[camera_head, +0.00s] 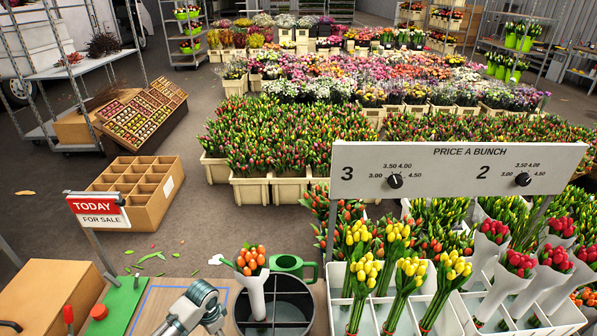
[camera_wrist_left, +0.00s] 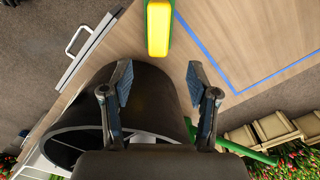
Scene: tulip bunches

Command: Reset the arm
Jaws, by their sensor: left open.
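My left gripper (camera_wrist_left: 158,85) is open in the left wrist view, its two fingers apart with nothing between them. A dark round container (camera_wrist_left: 150,90) shows behind and beside the fingers; I cannot tell whether they touch it. In the head view my grey left arm shows at the bottom, left of a dark divided bucket (camera_head: 292,283). Its fingertips cannot be made out there. A bunch of orange tulips (camera_head: 250,260) in white wrap stands upright in the bucket's left part. My right gripper is in neither view.
A green can (camera_head: 287,263) stands behind the bucket. A white divided crate (camera_head: 455,312) with yellow and red tulip bunches is on the right, under a price board (camera_head: 455,170). A green board (camera_head: 112,308) and a cardboard box (camera_head: 50,297) are at the left. Blue lines mark the wooden tabletop.

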